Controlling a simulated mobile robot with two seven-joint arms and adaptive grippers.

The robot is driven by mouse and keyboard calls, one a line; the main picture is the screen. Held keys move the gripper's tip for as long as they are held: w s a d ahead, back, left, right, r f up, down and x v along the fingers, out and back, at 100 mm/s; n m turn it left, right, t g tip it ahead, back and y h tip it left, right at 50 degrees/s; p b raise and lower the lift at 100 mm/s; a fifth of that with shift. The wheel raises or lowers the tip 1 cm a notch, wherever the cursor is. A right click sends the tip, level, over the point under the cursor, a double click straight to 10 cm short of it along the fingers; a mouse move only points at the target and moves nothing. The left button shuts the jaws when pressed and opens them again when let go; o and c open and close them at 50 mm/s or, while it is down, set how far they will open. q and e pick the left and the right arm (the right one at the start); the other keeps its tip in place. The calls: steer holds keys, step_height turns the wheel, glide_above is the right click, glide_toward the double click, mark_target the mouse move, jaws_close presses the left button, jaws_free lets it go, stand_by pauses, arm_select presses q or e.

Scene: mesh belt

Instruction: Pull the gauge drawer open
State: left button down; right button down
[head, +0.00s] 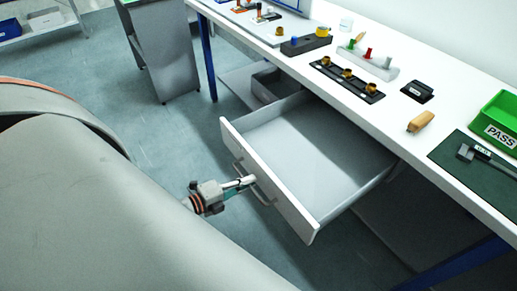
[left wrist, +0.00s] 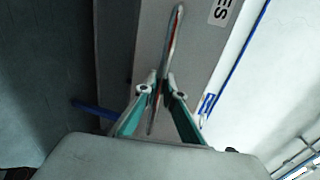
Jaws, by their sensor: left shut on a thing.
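The gauge drawer (head: 310,150) is pulled well out from under the white workbench, and its grey inside looks empty. Its light front panel (head: 268,184) carries a bar handle (head: 262,196). My left gripper (head: 246,182) is at the front of the drawer, with its fingers shut on the handle. In the left wrist view the two fingers (left wrist: 160,92) close from both sides on the handle bar (left wrist: 174,40), with the drawer front (left wrist: 205,50) behind it. Part of a label shows on that front. My right gripper is not in view.
The white bench top (head: 400,130) holds a strip with brass pieces (head: 346,80), a wooden-handled piece (head: 420,121), a green bin marked PASS (head: 497,125) and a caliper on a dark mat (head: 450,165). A grey cabinet (head: 165,50) stands left of the bench. Floor in front is clear.

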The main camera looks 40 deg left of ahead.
arm_select(q)
steer(key=shift+s+a, duration=0.2)
steer(key=shift+s, duration=0.35)
steer(key=c, duration=2.2)
jaws_free()
steer(key=shift+o, duration=0.2)
steer(key=shift+s, duration=0.15)
steer(key=v, duration=1.1)
steer(key=shift+s+a, duration=0.2)
steer(key=shift+s, duration=0.15)
steer(key=shift+r, duration=0.1)
